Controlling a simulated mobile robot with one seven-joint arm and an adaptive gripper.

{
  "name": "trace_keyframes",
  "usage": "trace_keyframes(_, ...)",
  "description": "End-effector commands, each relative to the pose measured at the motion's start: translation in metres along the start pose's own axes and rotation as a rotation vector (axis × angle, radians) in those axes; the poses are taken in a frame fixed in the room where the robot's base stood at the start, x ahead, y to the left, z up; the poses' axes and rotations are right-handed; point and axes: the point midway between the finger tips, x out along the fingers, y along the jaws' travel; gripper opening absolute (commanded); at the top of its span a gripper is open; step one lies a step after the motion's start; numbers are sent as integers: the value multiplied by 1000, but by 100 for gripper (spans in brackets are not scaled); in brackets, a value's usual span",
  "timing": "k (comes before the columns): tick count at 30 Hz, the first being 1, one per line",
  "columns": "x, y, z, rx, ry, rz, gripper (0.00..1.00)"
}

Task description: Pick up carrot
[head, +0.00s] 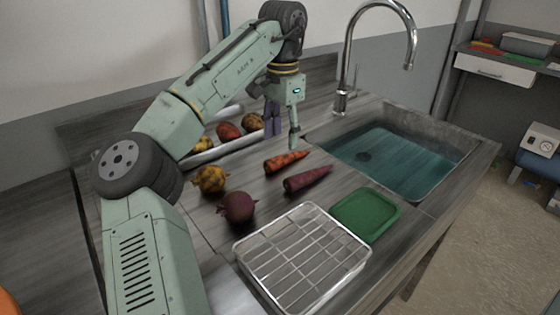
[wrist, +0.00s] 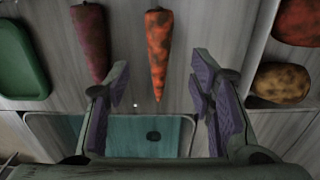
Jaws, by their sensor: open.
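An orange carrot (head: 287,161) with dark spots lies on the grey wooden counter, left of the sink. A darker, purplish carrot (head: 307,179) lies just in front of it, roughly parallel. My gripper (head: 281,136) is above the counter, behind the orange carrot. Its purple-padded fingers (wrist: 158,92) are spread apart with nothing held between them; the orange carrot's tip shows in the gap.
A sink (head: 445,152) with water and a tall faucet (head: 346,60) is on the right. A wire rack (head: 240,243) and a green tray (head: 366,214) are in front. A beet (head: 237,207) and a yellowish root (head: 209,179) lie left. A tray (head: 200,155) of potatoes is behind.

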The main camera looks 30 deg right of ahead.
Motion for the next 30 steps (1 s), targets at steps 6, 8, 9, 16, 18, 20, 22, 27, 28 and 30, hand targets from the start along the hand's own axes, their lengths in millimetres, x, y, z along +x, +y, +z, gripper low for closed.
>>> trace_keyframes(6,15,0,2,-1,-1,-2,49)
trace_keyframes(8,23,0,3,-2,-2,-1,49)
trace_keyframes(9,29,1,4,-1,-2,-2,49)
trace_keyframes(16,58,2,3,0,1,-1,49)
trace_keyframes(18,61,2,3,-1,1,-1,49)
trace_keyframes(20,62,2,3,-1,1,-1,49)
trace_keyframes(22,61,2,3,-1,1,-1,49)
trace_keyframes(27,61,2,3,0,1,-1,41)
trace_keyframes(28,61,2,3,0,1,-1,39)
trace_keyframes(30,61,2,3,0,1,-1,35)
